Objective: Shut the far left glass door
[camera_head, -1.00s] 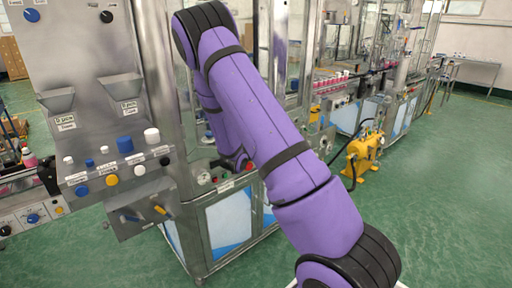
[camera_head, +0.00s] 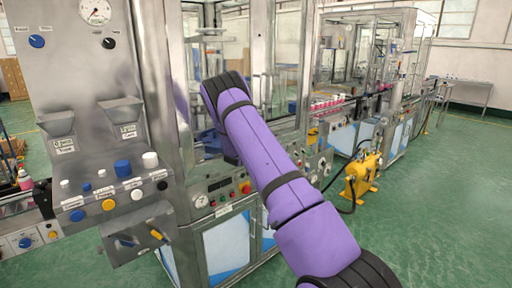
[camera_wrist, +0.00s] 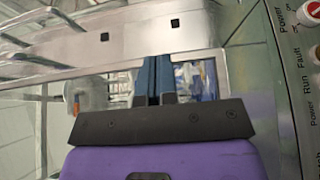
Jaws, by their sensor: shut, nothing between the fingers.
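A machine enclosure with metal-framed glass panels (camera_head: 232,48) stands behind my arm in the head view. I cannot tell for sure which panel is the far left door, or how far it stands open. My gripper (camera_wrist: 156,62) is shut and empty in the wrist view, its two blue-grey fingers side by side. They reach in front of a metal frame bar (camera_wrist: 135,42) with dark square spots; I cannot tell whether they touch it. In the head view my gripper is hidden behind my purple arm.
A control panel (camera_wrist: 305,60) with buttons is close at the right in the wrist view. In the head view, a grey panel with knobs (camera_head: 110,190) stands at left and a yellow device (camera_head: 360,178) on the floor at right. Green floor (camera_head: 450,220) is clear at right.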

